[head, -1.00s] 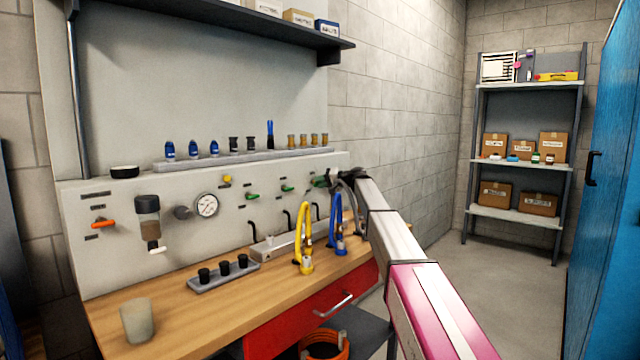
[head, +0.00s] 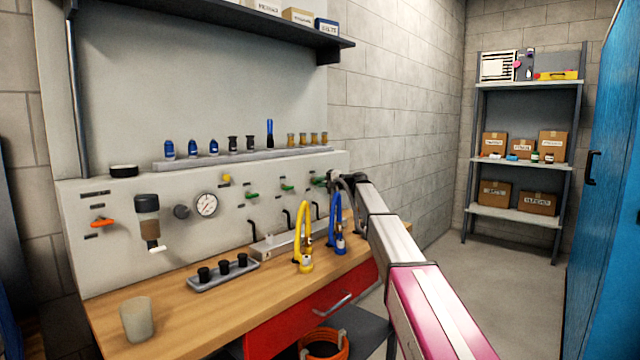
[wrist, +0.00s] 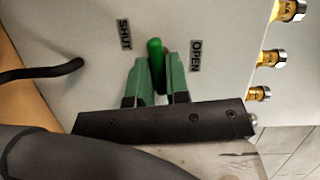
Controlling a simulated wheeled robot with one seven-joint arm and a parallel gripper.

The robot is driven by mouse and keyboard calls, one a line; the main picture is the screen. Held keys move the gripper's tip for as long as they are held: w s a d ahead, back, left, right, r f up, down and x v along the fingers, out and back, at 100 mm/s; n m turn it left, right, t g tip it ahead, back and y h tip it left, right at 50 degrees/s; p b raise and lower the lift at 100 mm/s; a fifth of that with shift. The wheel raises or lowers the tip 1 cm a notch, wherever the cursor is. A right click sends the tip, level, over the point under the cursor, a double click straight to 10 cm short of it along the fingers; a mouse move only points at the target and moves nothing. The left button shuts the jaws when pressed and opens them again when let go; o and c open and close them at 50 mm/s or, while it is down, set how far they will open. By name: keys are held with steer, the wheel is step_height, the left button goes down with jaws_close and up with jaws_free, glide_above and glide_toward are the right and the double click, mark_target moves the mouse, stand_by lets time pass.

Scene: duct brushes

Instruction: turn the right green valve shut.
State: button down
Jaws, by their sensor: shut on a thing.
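The right green valve has a green handle (wrist: 155,58), seen in the wrist view between a SHUT label (wrist: 124,34) and an OPEN label (wrist: 195,56). My gripper (wrist: 160,72) has green fingertips, one on each side of the handle, and is shut on it. In the head view the right green valve (head: 318,180) shows at the right end of the panel. My gripper's own fingers are mostly hidden there behind the arm's end. Two other green valves, the left (head: 252,196) and the middle (head: 288,188), sit to its left on the panel.
Brass fittings (wrist: 270,56) line the ledge close to my gripper.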

steer(key=c, duration=1.1)
jaws_free()
steer(key=shift+c, duration=0.2)
steer(key=shift+d, duration=0.15)
steer(key=v, duration=1)
steer(key=shift+d, duration=0.25)
steer(key=shift+s, duration=0.1)
